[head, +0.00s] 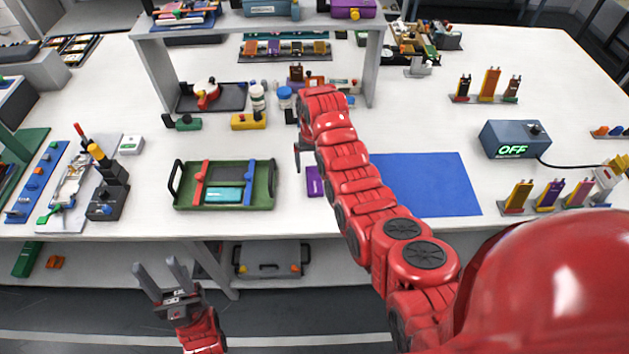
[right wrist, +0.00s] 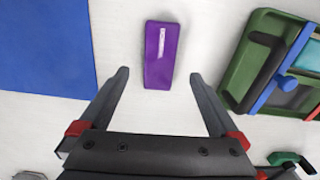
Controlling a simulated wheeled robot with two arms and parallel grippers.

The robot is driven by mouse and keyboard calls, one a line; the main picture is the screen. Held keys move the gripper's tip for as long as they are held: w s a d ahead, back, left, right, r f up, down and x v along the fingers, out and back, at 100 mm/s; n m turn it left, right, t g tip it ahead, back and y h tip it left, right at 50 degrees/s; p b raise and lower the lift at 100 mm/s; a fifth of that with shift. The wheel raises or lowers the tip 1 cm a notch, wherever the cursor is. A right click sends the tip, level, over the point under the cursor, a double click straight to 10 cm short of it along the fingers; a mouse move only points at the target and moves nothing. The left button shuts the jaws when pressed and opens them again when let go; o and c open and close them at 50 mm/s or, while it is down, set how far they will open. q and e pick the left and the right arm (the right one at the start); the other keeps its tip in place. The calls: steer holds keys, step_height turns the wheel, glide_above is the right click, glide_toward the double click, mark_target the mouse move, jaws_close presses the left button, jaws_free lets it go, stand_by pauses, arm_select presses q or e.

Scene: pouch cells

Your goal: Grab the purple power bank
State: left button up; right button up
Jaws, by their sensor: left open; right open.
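The purple power bank (right wrist: 161,55) lies flat on the white table in the right wrist view, with a small pale label on its top. In the head view only a part of the power bank (head: 315,182) shows beside my red right arm. My right gripper (right wrist: 158,78) is open and empty, with the power bank ahead of and between the lines of its fingers. In the head view my right gripper (head: 303,160) is mostly hidden by its arm. My left gripper (head: 162,280) is open and empty, low in front of the table.
A green tray (head: 180,190) lies left of the power bank, and a blue mat (head: 440,185) lies to its right. A dark box with a lit OFF sign (head: 513,140) stands at the right. A shelf (head: 155,75) stands at the back. Small parts stand behind my right gripper.

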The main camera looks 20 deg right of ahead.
mark_target(314, 179)
steer(key=shift+f, duration=0.2)
steer(key=f+p, duration=0.2)
steer(key=f, duration=0.1)
steer(key=shift+s, duration=0.2)
steer(key=shift+w+f, duration=0.1)
steer(key=shift+f, duration=0.85)
jaws_close()
steer(key=shift+r, duration=0.2)
